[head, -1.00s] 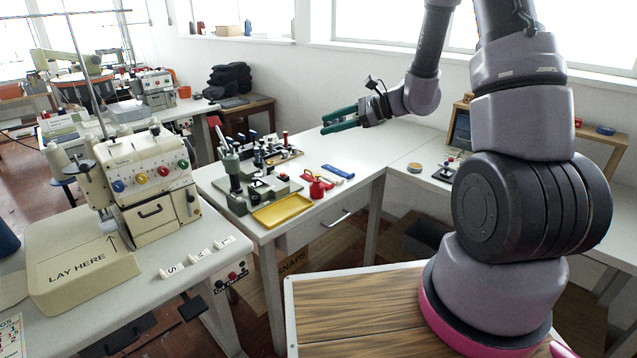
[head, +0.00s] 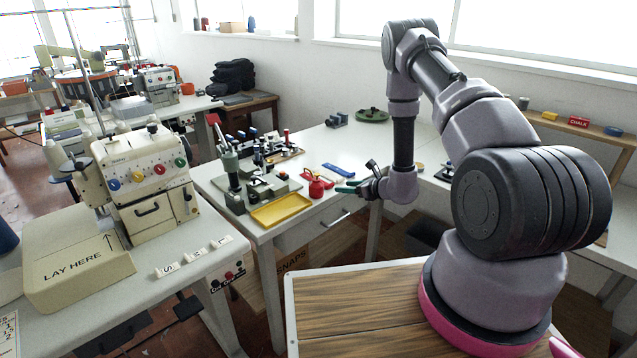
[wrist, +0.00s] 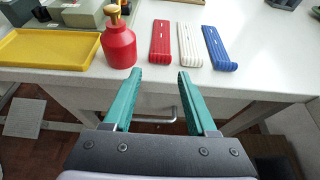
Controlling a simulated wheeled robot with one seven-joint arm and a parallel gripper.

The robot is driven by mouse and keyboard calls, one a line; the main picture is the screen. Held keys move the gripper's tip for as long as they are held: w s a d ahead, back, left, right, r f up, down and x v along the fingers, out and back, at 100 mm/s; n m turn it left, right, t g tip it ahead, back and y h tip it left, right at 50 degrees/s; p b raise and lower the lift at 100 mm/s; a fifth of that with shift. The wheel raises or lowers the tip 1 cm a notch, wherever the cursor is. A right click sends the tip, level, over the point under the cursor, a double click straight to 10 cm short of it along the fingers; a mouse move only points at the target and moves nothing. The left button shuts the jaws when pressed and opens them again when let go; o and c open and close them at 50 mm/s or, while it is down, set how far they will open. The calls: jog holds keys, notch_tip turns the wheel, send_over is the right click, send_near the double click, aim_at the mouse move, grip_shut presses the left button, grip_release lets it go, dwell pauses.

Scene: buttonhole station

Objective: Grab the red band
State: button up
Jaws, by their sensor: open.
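The red band (wrist: 161,43) lies flat on the white table in the wrist view, to the left of a white band (wrist: 189,45) and a blue band (wrist: 219,49). It has small pale slots along it. My gripper (wrist: 162,78) has two green fingers, apart and empty, at the table's front edge, with the red band beyond and between their tips. In the head view my gripper (head: 347,187) is beside the bands and partly hides them; the blue band (head: 338,171) shows behind it.
A red bottle with a brass top (wrist: 118,42) stands close left of the red band. A yellow tray (wrist: 48,49) lies farther left, and a press fixture (head: 255,185) stands behind it. The table's front edge (wrist: 150,76) runs just under my fingers. The table beyond the bands is mostly clear.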

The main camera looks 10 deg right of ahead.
aim_at(331, 185)
jog(key=shift+x, duration=3.15)
jog(key=shift+r, duration=0.1)
grip_shut()
jog(key=shift+r, duration=0.1)
